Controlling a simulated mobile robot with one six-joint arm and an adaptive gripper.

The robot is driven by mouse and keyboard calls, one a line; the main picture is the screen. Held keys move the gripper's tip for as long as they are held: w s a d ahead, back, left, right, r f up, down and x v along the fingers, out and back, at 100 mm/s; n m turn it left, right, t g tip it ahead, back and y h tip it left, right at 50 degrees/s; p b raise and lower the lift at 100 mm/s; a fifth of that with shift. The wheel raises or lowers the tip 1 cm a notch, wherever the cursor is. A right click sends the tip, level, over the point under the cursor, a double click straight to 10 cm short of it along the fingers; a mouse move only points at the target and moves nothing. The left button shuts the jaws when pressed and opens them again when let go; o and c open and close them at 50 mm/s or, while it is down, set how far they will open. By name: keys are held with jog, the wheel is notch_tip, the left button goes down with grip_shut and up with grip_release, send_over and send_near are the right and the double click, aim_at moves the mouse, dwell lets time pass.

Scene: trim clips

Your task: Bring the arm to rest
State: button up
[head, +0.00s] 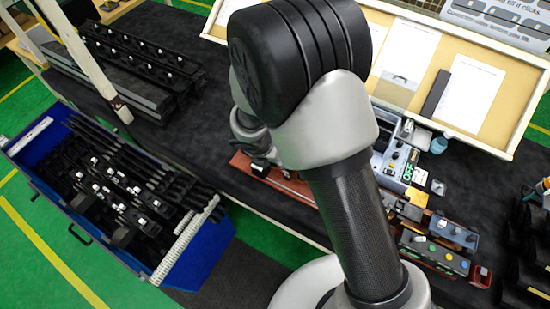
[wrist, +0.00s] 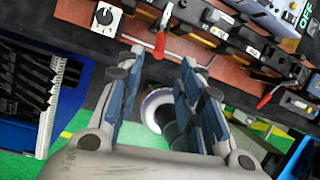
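My gripper (wrist: 162,62) shows in the wrist view with its two fingers apart and nothing between them. It points toward the near edge of the dark work table, where a red-brown fixture board (wrist: 205,57) with clamps and red-tipped levers lies beyond the fingertips. In the head view my arm fills the middle and hides most of the gripper. The same board (head: 270,175) shows partly to the left of my arm there.
A blue crate (head: 205,262) of black trim parts stands left, beside the dark table (head: 185,150). Black rails (head: 130,75) lie at the table's back left. A control box (head: 398,155) and button blocks (head: 435,252) sit right of my arm. A framed board (head: 400,70) stands behind.

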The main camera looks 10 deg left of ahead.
dwell(0.4)
jog(key=s+d+r+m+b, duration=0.1)
jog(key=d+r+m+b, duration=0.3)
jog(key=d+m+b, duration=0.4)
jog(key=s+d+r+m+b, duration=0.2)
jog(key=d+r+m+b, duration=0.2)
jog(key=d+m+b, duration=0.35)
jog(key=s+d+f+m+b, duration=0.1)
jog(key=s+d+m+b, duration=0.1)
jog(key=s+m, duration=0.3)
jog(key=s+d+f+m+y+b, duration=0.1)
jog(key=s+d+m+b, duration=0.1)
jog(key=s+m+b, duration=0.2)
jog(key=s+d+f+m+t+y+b, duration=0.1)
jog(key=s+d+m+b, duration=0.1)
jog(key=s+m+b, duration=0.2)
jog(key=s+m, duration=0.3)
jog(key=m, duration=0.2)
jog(key=shift+d, duration=0.2)
jog(key=shift+f+m, duration=0.1)
jog(key=shift+m, duration=0.15)
